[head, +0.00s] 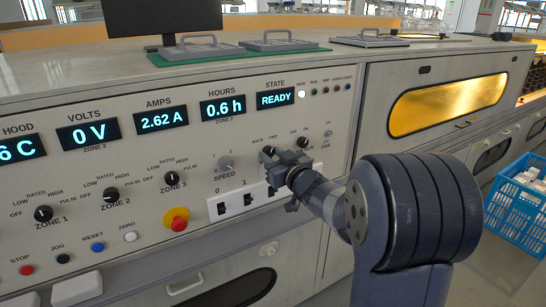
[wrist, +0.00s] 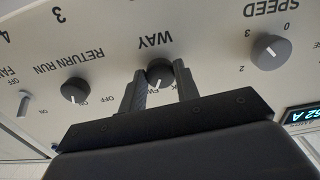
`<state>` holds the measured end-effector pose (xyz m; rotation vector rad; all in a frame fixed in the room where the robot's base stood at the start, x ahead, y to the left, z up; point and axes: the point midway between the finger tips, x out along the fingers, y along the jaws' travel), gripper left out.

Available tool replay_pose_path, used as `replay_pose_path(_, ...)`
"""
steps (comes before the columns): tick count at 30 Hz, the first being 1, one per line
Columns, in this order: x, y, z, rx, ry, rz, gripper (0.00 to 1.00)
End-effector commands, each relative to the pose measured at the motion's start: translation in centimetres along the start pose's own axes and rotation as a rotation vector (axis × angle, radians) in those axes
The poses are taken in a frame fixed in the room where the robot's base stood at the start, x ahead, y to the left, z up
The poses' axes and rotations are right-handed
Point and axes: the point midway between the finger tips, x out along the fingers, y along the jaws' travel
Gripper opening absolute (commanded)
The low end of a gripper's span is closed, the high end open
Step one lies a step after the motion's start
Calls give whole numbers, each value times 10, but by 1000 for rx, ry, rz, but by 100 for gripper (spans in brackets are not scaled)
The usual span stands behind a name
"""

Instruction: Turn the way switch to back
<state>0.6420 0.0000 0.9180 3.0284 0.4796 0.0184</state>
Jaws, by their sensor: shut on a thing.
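The way switch (wrist: 160,72) is a round dark knob under the upside-down word WAY in the wrist view. My gripper (wrist: 159,88) has one finger on each side of this knob and is shut on it. The knob's white pointer mark shows at its lower edge, slanting slightly left, near the partly hidden letters of FWD. The BACK label is mostly hidden by a finger. In the head view my gripper (head: 276,158) is at the panel below the BACK and FWD labels and covers most of the knob.
The speed knob (wrist: 270,52) and return run knob (wrist: 75,90) flank the switch closely. The state display (head: 275,99) reads READY. A blue crate (head: 515,208) stands right.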

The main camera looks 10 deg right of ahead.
Motion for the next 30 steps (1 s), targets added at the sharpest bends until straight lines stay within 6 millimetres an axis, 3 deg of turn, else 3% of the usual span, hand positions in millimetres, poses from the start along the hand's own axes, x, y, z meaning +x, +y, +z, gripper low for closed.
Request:
replay_pose_path(11, 0, 0, 2, -118, 0, 0, 7)
replay_pose_path(30, 0, 1, 2, -694, 1, 0, 7)
